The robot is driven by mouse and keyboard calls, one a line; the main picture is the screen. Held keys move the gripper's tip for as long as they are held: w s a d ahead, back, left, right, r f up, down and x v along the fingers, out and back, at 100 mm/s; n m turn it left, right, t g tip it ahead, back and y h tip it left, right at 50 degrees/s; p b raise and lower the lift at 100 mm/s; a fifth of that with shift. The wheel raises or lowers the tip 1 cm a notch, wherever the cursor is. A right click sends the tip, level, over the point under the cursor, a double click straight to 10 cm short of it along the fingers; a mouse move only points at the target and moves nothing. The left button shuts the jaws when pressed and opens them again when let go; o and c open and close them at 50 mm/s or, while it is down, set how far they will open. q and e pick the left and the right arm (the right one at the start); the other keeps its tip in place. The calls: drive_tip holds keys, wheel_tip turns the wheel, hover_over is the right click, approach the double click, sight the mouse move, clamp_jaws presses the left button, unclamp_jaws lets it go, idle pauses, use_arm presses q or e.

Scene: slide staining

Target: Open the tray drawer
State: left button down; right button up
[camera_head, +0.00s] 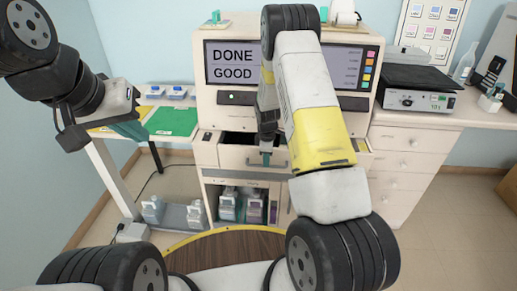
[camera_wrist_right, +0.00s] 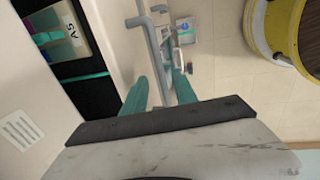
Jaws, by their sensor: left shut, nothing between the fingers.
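The tray drawer (camera_head: 236,159) sits low in the front of the white machine and stands partly open, with a dark gap above its front. In the right wrist view its black inside shows a box marked "A5" (camera_wrist_right: 72,28). The grey drawer handle (camera_wrist_right: 150,45) runs along the drawer front. My right gripper (camera_head: 266,158) is at this handle; in the right wrist view its teal fingers (camera_wrist_right: 160,85) are apart on either side of the bar. Whether both touch it is unclear. My left gripper (camera_head: 128,130) is shut and empty, near the green mat at left.
The machine's screen (camera_head: 290,66) reads "DONE GOOD". A green mat (camera_head: 172,122) lies on the left table. Bottles stand in the open shelf (camera_head: 240,204) under the drawer. A round wooden top with a yellow rim (camera_head: 225,245) is in front. A white drawer cabinet (camera_head: 405,165) stands at right.

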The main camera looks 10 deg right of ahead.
drive_tip(key=shift+w+d+f, duration=0.1)
drive_tip(key=shift+w+f, duration=0.05)
drive_tip(key=shift+f, duration=0.65)
drive_tip(key=shift+w+f, duration=0.15)
drive_tip(key=shift+f, duration=0.65)
drive_tip(key=shift+c, duration=0.4)
clamp_jaws()
